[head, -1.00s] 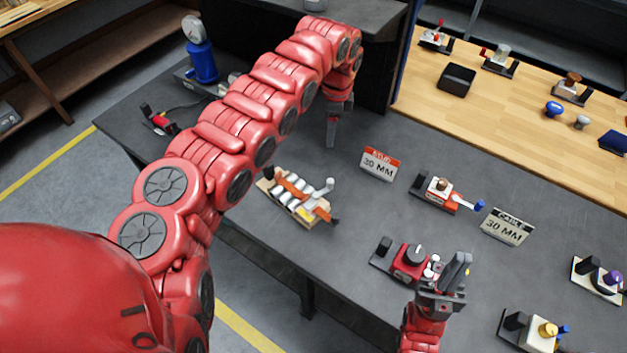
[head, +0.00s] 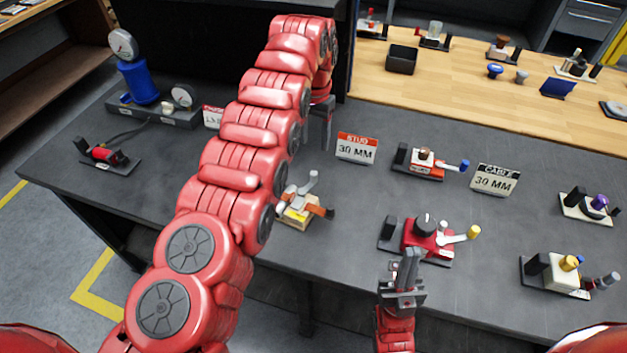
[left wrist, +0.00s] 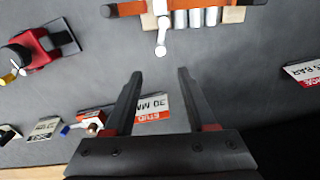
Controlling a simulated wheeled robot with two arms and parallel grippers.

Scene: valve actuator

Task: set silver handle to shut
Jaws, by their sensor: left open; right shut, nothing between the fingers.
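A wooden block with silver cylinders, an orange bar and a pale silver handle (head: 312,182) sits near the table's front edge, partly hidden by my left arm. In the left wrist view, its silver handle (left wrist: 161,42) shows at top centre, beyond my fingers, pointing toward the camera side. My left gripper (head: 327,145) points down, open and empty, behind the block and left of the STUD sign; its fingers (left wrist: 157,75) are apart in the left wrist view. My right gripper (head: 409,254) is shut and empty, in front of a red valve (head: 427,238) with a yellow-tipped lever.
The STUD sign (head: 357,148) and CABLE sign (head: 494,180) stand on the dark table. A red valve with a blue-tipped lever (head: 462,165) sits between them. A cream valve (head: 570,287) with a silver-looking lever is at right. A blue cylinder with a gauge (head: 138,82) stands at left.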

